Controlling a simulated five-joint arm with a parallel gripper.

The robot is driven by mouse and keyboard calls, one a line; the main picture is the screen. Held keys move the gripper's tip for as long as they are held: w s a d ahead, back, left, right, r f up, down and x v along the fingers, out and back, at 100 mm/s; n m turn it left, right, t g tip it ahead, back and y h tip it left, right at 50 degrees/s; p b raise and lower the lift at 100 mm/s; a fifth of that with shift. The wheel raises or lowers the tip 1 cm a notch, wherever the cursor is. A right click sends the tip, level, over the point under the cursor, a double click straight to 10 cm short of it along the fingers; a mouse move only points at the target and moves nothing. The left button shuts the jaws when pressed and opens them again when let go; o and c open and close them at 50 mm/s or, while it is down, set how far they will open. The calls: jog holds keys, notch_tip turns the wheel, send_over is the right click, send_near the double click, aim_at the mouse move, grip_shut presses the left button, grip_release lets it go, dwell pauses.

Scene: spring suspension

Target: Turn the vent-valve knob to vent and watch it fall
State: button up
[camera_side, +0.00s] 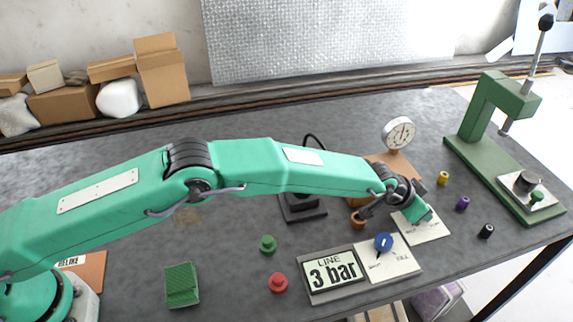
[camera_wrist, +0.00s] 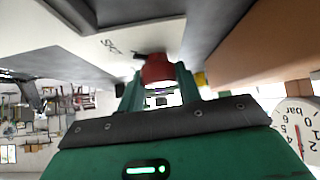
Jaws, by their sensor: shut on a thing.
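My gripper (camera_side: 414,210) reaches down over the white vent-valve plate (camera_side: 432,232) at the right of the side view and hides the knob there. In the wrist view, a dark red knob (camera_wrist: 157,68) sits between the two green fingers of my gripper (camera_wrist: 158,86), which are shut on it. Part of the lettering on its plate (camera_wrist: 98,48) shows there. The round pressure gauge (camera_side: 398,133) stands behind my gripper. Its dial also shows in the wrist view (camera_wrist: 296,128), upside down, with a red needle; I cannot read its value exactly.
A blue knob (camera_side: 383,242) on a white plate marked FILL stands just left of my gripper, beside a display (camera_side: 335,273) reading LINE 3 bar. Small yellow (camera_side: 443,177), purple (camera_side: 462,203) and black (camera_side: 486,231) pieces lie right. A green press (camera_side: 490,125) stands further right.

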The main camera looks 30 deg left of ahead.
jog(key=o, duration=1)
jog(key=shift+c, duration=0.2)
jog(key=shift+s+a+r, duration=0.1)
jog(key=shift+s+r, duration=0.05)
jog(key=shift+r, duration=0.05)
jog(key=shift+v, duration=3.65)
